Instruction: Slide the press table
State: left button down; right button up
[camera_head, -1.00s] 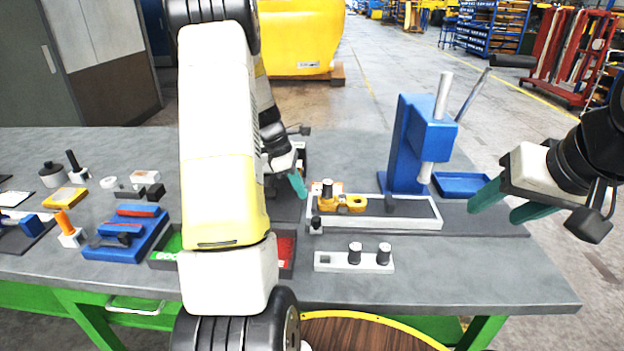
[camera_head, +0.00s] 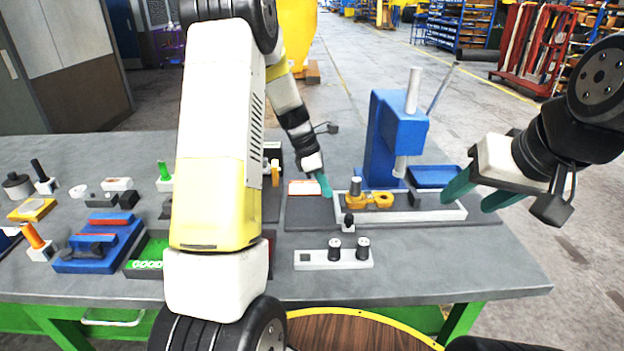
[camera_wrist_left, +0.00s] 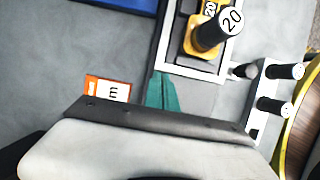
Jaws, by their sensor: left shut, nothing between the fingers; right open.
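The press table (camera_head: 400,216) is a long pale-framed tray at the foot of the blue press (camera_head: 378,140). A yellow casting (camera_head: 382,200) with a grey pin (camera_head: 355,186) sits in its left part, left of the press ram (camera_head: 400,167). A small black knob (camera_head: 348,220) is at its front left. My left gripper (camera_head: 323,186) is shut and empty, its fingertips at the table's left end; contact is not clear. In the left wrist view its teal fingers (camera_wrist_left: 161,92) are beside the tray's frame (camera_wrist_left: 167,50). My right gripper (camera_head: 474,193) is open near the tray's right end.
An orange-and-white label (camera_head: 306,187) lies left of my left fingertips. My left arm hides part of the workbench.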

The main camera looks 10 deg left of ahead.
pick_arm(q)
jog(key=w+d, duration=0.1)
jog(key=d, duration=0.5)
jog(key=w+d, duration=0.1)
jog(key=d, duration=0.3)
jog(key=shift+w, duration=0.35)
jog(key=shift+d, duration=0.4)
